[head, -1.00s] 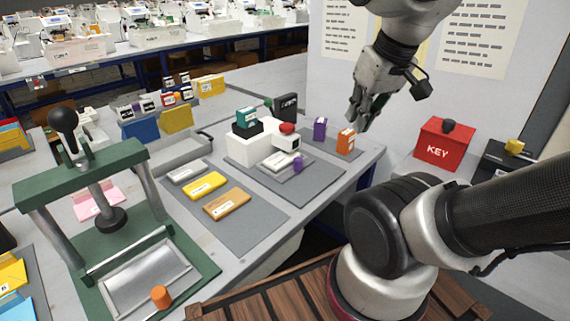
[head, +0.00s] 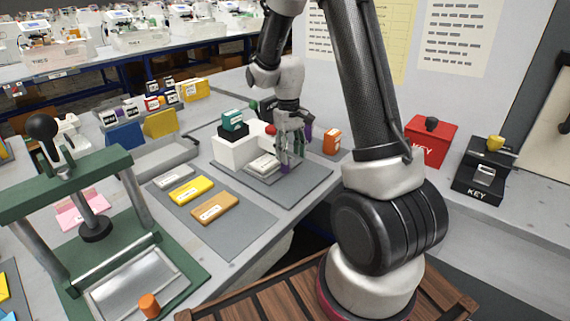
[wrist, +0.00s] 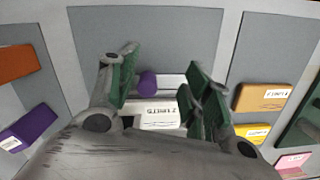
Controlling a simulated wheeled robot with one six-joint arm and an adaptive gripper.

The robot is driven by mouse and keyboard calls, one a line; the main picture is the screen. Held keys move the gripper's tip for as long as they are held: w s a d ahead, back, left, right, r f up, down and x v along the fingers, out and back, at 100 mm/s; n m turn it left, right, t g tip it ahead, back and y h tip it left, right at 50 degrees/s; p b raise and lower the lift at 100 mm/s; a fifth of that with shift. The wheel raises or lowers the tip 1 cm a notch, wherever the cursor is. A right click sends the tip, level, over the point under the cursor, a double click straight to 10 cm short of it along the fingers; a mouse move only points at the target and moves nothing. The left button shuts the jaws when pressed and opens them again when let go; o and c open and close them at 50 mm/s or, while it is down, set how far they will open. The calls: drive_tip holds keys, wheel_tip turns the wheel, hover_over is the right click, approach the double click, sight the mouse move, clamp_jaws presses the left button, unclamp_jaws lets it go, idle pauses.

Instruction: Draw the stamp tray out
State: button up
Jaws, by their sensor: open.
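The stamp tray (head: 262,166) is a pale, flat piece at the front of the white stamping machine (head: 232,150), on a grey mat. A small purple knob (head: 285,169) stands at its front end. My gripper (head: 291,160) points down over this knob. In the wrist view my open gripper (wrist: 162,82) has its green-padded fingers on either side of the purple knob (wrist: 147,83), which is closer to the left finger. The pale tray (wrist: 172,82) shows between the fingers, beside a white labelled part (wrist: 158,114). Whether a finger touches the knob cannot be told.
An orange block (head: 332,140) and a purple block (wrist: 30,128) stand near the tray. Grey, yellow and tan blocks (head: 214,208) lie on a neighbouring mat. A green press (head: 70,180) stands at the left. The mat in front of the tray is bare.

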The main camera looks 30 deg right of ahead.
drive_tip(key=w, duration=0.2)
drive_tip(key=w+t, duration=0.1)
drive_tip(key=shift+w+r, duration=0.3)
drive_tip(key=shift+w, duration=0.05)
drive_tip(key=shift+w+n, duration=0.2)
drive_tip(key=shift+n, duration=0.2)
wheel_tip(320, 180, down, 8)
drive_tip(key=shift+r, duration=0.2)
clamp_jaws()
